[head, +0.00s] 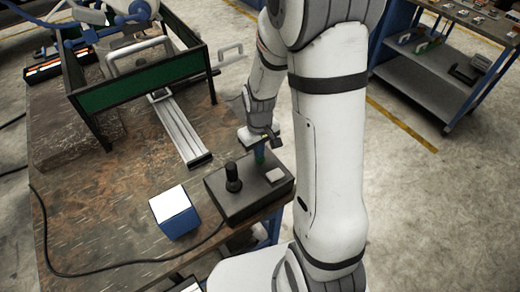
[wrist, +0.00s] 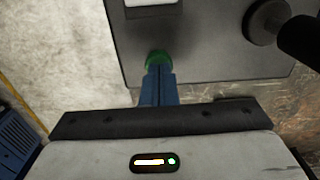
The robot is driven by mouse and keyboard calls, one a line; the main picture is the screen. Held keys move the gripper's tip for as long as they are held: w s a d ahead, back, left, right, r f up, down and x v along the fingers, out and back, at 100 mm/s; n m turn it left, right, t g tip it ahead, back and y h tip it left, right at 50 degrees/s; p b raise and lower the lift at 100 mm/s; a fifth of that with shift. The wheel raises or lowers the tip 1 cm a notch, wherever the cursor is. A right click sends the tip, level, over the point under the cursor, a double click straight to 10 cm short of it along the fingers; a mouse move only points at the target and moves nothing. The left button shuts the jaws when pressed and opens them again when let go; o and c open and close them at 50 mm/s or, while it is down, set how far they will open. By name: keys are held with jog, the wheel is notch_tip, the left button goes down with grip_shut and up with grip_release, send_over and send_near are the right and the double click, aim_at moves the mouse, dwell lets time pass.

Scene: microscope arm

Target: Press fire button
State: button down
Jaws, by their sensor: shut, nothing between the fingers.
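A dark grey control box (head: 243,203) sits at the near right edge of the table, and its top fills much of the wrist view (wrist: 205,60). A round green button (wrist: 158,58) is on the box, with a pale rectangular pad (head: 274,176) beside it. A black joystick (head: 233,178) stands on the box's left side. My gripper (head: 260,152) points down over the green button, its blue fingers shut and empty. In the wrist view the fingertips (wrist: 158,70) overlap the button's edge and partly hide it. I cannot tell whether they touch it.
A blue box with a white top (head: 175,212) stands left of the control box, and a black cable (head: 130,262) runs over the table. A metal rail (head: 180,128) and a green-panelled frame (head: 135,87) stand farther back. A shelf cart (head: 430,80) is at the right.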

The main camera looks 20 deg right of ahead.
jog(key=shift+s+f, duration=0.3)
jog(key=shift+f, duration=0.35)
notch_tip(320, 180, up, 14)
jog(key=p, duration=0.1)
jog(key=shift+w+r+p, duration=0.25)
jog(key=shift+w+p, duration=0.05)
jog(key=shift+p, duration=0.1)
